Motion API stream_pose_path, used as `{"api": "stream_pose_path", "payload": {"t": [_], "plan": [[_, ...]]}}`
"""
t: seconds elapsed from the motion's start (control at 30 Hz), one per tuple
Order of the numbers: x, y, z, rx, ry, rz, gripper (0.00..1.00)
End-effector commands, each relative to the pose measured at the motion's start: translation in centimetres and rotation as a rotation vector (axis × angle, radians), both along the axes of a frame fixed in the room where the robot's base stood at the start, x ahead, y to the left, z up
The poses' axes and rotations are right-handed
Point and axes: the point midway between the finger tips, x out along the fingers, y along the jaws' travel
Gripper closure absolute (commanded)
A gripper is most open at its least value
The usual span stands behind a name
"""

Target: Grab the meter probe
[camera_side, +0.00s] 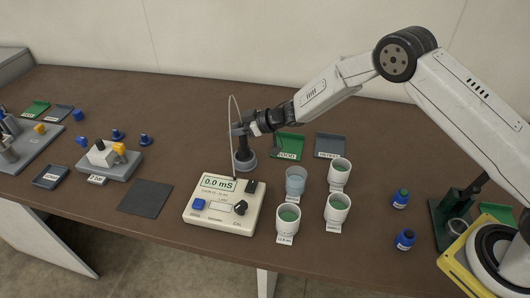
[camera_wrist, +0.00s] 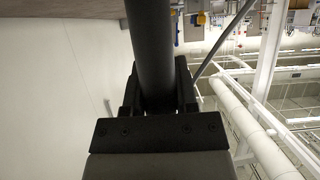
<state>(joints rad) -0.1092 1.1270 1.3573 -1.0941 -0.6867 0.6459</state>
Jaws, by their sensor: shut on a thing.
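The meter probe (camera_side: 241,146) is a dark upright rod at the grey round stand (camera_side: 245,164), behind the meter (camera_side: 224,205). I cannot tell whether its lower end is still seated in the stand. My gripper (camera_side: 244,128) reaches in from the right and is shut on the probe's upper part. In the wrist view the dark probe shaft (camera_wrist: 151,42) lies between the black jaws of my gripper (camera_wrist: 158,95). A thin grey cable (camera_side: 231,110) loops up above the probe and down to the meter, which reads 0.0 mS.
Several white cups, one with green liquid (camera_side: 288,221), and a clear beaker (camera_side: 296,181) stand right of the meter. Green (camera_side: 288,143) and dark (camera_side: 329,146) trays lie behind them. Blue-capped bottles (camera_side: 405,240) are farther right. A dark mat (camera_side: 145,197) lies left.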

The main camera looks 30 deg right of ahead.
Motion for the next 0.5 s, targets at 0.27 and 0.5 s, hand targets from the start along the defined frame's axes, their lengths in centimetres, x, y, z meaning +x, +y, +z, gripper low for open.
{"api": "stream_pose_path", "payload": {"t": [0.27,0.5], "plan": [[-2.3,-0.5,3.0,0.001,-0.001,0.000,1.00],[-4.7,-1.1,5.9,0.001,-0.002,-0.001,1.00]]}}
